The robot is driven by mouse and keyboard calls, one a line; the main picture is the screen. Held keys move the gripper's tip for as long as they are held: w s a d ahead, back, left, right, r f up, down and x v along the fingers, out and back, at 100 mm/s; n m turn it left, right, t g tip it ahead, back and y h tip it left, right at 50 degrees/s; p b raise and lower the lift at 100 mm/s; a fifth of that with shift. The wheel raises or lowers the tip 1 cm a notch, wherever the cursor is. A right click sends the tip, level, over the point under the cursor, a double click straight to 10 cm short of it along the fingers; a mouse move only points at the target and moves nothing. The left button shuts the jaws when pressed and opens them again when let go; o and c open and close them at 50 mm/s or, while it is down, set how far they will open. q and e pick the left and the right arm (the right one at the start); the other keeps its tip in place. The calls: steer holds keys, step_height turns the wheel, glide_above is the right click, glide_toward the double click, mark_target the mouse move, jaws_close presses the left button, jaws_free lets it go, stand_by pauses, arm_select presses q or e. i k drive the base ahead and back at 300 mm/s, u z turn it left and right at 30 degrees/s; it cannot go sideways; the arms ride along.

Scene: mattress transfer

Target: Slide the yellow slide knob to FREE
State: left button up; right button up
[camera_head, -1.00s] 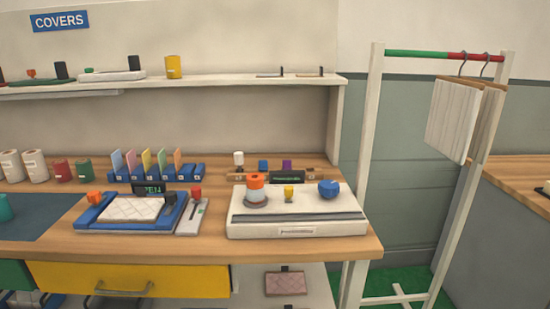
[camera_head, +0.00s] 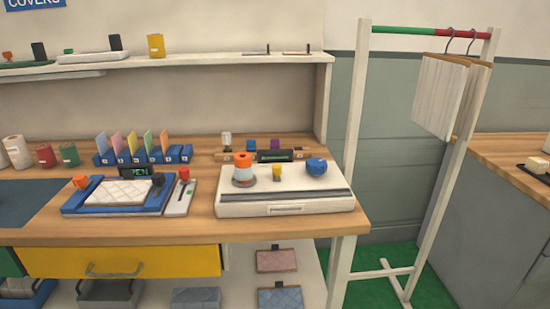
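A small yellow knob (camera_head: 277,173) stands upright on top of the white box-shaped unit (camera_head: 285,209) on the wooden bench. It sits between an orange-and-white spool-like piece (camera_head: 243,169) on the left and a blue round knob (camera_head: 316,167) on the right. A dark slot strip runs along the unit's front edge. Any FREE marking is too small to read. Neither of my grippers shows in the head view.
A blue-framed tray (camera_head: 118,195) with a quilted pad and a red-topped lever (camera_head: 184,175) stand left of the unit. Card holders (camera_head: 143,155) are behind. A white hanging rack (camera_head: 353,150) stands right of the bench. A yellow drawer (camera_head: 122,262) is below.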

mark_target(277, 170)
steer(key=u, duration=0.6)
steer(key=k, duration=0.65)
steer(key=u, duration=0.85)
steer(key=i, duration=0.5)
steer(key=z, duration=0.6)
steer(key=i, duration=0.8)
steer(key=z, duration=0.85)
